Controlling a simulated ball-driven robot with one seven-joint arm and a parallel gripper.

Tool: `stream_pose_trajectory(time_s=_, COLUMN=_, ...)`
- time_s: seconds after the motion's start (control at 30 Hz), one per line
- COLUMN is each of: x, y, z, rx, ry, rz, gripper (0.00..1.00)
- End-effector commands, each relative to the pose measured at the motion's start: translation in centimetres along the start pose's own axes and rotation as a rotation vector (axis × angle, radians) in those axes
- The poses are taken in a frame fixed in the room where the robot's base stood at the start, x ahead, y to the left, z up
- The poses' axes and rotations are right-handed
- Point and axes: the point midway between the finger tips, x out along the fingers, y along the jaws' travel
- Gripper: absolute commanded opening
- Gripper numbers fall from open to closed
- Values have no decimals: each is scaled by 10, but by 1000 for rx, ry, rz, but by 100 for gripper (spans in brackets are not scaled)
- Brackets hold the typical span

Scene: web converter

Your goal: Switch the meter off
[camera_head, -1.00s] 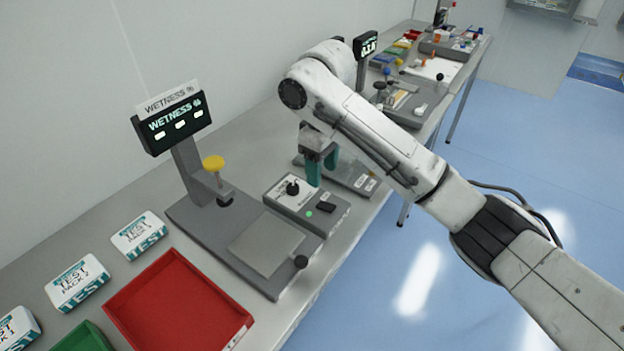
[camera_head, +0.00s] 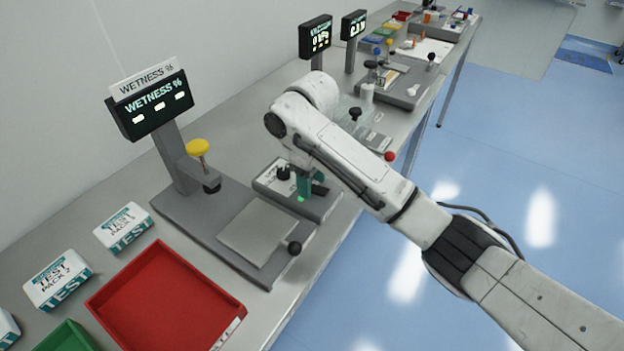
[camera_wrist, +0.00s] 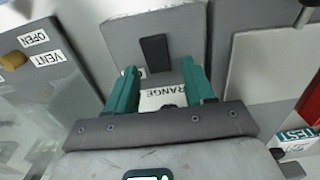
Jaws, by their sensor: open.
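The wetness meter's dark display (camera_head: 150,105) stands on a post over its grey base, with lit white dashes. Its small grey control box (camera_head: 318,207) sits at the base's right, with a black knob (camera_head: 283,174), a lit green lamp (camera_head: 301,199) and a black rocker switch (camera_head: 320,189). My gripper (camera_head: 306,184), with teal fingers, is down close over the box. In the wrist view my gripper (camera_wrist: 160,75) is open and empty, and the black switch (camera_wrist: 154,54) shows between and slightly beyond the fingertips. A RANGE label lies closer to the palm. Contact with the box cannot be told.
The meter's flat plate (camera_head: 258,232), yellow-topped post (camera_head: 198,148) and dark side knob (camera_head: 294,248) are left of the box. A red tray (camera_head: 165,300) and test packs (camera_head: 58,278) lie at the near left. Other instruments (camera_head: 400,85) stand farther along the bench.

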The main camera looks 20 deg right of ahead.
Motion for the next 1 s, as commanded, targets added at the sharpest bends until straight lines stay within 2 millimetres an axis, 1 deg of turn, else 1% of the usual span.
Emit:
stream_pose_trajectory(time_s=0.23, x=1, y=0, z=0, rx=0, ry=0, rz=0, gripper=53)
stream_pose_trajectory(time_s=0.27, x=1, y=0, z=0, rx=0, ry=0, rz=0, gripper=51)
stream_pose_trajectory(time_s=0.8, x=0, y=0, z=0, rx=0, ry=1, rz=0, gripper=0)
stream_pose_trajectory(time_s=1.0, x=0, y=-1, z=1, rx=-2, ry=27, rz=-3, gripper=0)
